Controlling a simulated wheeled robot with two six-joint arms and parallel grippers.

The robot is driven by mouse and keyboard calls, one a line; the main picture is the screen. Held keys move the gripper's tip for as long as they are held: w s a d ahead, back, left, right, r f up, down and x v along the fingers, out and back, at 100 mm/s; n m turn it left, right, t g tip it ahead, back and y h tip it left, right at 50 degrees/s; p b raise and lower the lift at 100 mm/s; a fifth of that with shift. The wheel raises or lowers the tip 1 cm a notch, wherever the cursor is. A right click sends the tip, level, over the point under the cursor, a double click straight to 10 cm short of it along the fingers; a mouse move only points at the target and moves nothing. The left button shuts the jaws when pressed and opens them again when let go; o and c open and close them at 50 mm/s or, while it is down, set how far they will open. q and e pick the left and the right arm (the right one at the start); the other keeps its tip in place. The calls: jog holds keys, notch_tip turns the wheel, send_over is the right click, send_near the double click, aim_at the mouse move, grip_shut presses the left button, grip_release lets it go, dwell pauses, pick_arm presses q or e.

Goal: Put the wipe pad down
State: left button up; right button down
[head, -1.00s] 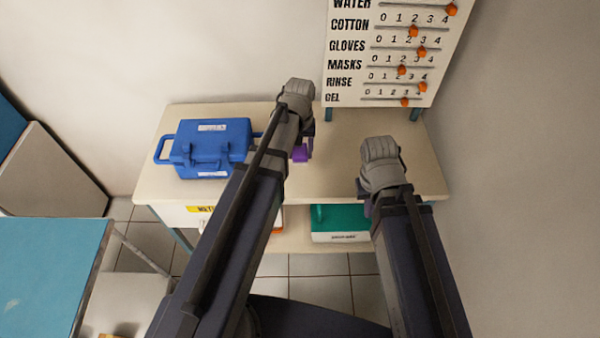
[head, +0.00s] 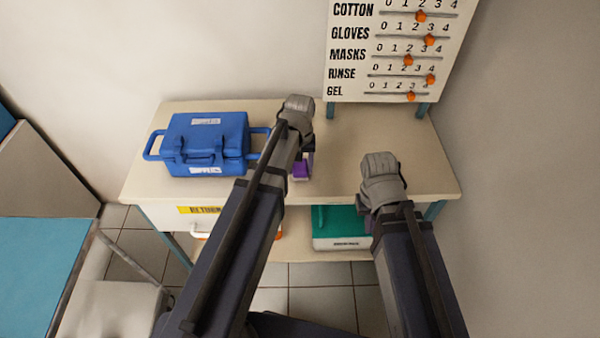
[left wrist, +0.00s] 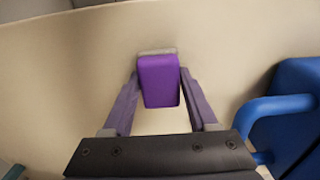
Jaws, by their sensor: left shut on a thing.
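The wipe pad (left wrist: 159,82) is a purple block with a pale grey layer at its far side. My left gripper (left wrist: 158,88) is shut on it in the left wrist view, with one finger along each side. In the head view the purple pad (head: 301,169) shows just below my left gripper (head: 302,160), over the cream table top (head: 345,133). I cannot tell whether the pad touches the table. My right gripper (head: 372,214) is near the table's front edge, its fingers mostly hidden by the wrist.
A blue case (head: 207,143) with side handles stands on the table, left of my left gripper. It also shows at the right of the left wrist view (left wrist: 296,112). A slider board (head: 392,55) stands at the back. A green box (head: 340,226) sits on the lower shelf. The table's right side is clear.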

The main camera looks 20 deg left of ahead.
aim_at(300, 165)
pick_arm(q)
jog(key=shift+f, duration=0.25)
pick_arm(e)
jog(key=shift+f, duration=0.25)
pick_arm(q)
jog(key=shift+f, duration=0.2)
jog(key=o, duration=1.2)
pick_arm(e)
jog(key=shift+f, duration=0.15)
pick_arm(q)
jog(key=shift+r, duration=0.15)
notch_tip(300, 165, up, 12)
jog(key=p, duration=1.2)
jog(key=s+d+m+y, duration=0.1)
jog(key=s+d+m, duration=0.6)
jog(key=s+d, duration=0.3)
jog(key=s, duration=0.4)
jog(key=shift+s+d, duration=0.2)
jog(key=shift+d, duration=0.05)
pick_arm(e)
notch_tip(300, 165, up, 12)
pick_arm(q)
jog(key=shift+r, duration=0.1)
